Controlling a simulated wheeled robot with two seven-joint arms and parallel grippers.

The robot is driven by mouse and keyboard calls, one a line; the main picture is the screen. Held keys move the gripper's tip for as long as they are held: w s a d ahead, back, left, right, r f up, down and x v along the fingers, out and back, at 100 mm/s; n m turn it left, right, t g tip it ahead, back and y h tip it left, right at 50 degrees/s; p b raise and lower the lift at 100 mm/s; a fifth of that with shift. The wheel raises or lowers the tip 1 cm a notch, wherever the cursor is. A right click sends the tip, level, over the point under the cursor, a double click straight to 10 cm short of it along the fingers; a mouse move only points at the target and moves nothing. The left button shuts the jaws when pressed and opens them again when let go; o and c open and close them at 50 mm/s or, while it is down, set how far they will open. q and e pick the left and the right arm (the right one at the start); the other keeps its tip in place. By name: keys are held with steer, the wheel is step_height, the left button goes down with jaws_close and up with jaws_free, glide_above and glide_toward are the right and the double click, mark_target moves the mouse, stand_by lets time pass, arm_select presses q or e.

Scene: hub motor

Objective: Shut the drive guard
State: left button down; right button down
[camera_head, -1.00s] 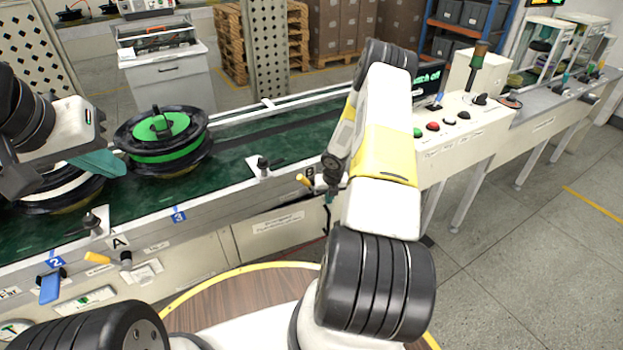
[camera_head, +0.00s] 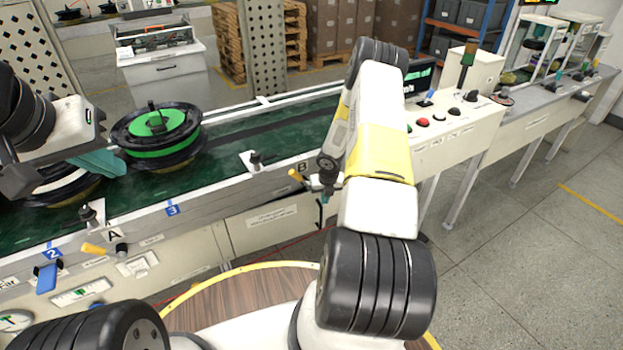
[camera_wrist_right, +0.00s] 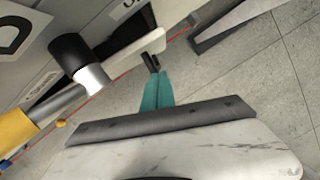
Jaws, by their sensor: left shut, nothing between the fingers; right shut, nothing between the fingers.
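I cannot tell for sure which part is the drive guard. A pale panel with a label (camera_head: 270,218) is on the conveyor's front, below the letter B. In the right wrist view a whitish plate edge (camera_wrist_right: 135,54) sticks out by my right fingertips. My right gripper (camera_head: 325,192) is low in front of the conveyor near B, partly hidden by its arm. The right wrist view shows its teal fingers (camera_wrist_right: 152,64) shut and empty, close to that plate; contact is unclear. My left gripper (camera_head: 118,164) is shut and empty, above the conveyor beside a green-and-black hub (camera_head: 160,135).
A yellow-handled lever (camera_head: 296,175) is by B; its handle (camera_wrist_right: 18,130) and black-capped post (camera_wrist_right: 75,58) are left of my right fingers. Another yellow-handled lever (camera_head: 96,249) is near A. A control desk (camera_head: 455,135) stands right. The floor (camera_head: 520,240) at right is clear.

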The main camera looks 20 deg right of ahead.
steer(key=v, duration=0.8)
steer(key=shift+s+d+r, duration=0.3)
steer(key=shift+d+r, duration=0.05)
steer(key=c, duration=2.1)
jaws_free()
steer(key=shift+s+r, duration=0.15)
steer(key=shift+r, duration=0.25)
steer(key=o, duration=0.6)
steer(key=shift+f+m, duration=0.35)
steer(key=shift+m, duration=0.65)
steer(key=shift+o, duration=0.2)
steer(key=m+y, duration=0.3)
steer(key=m, duration=2.1)
glide_above(321, 227)
steer(key=shift+t, duration=0.3)
steer(key=f, duration=1.8)
steer(key=shift+w+d, duration=0.1)
steer(key=shift+w, duration=0.25)
steer(key=shift+r, duration=0.1)
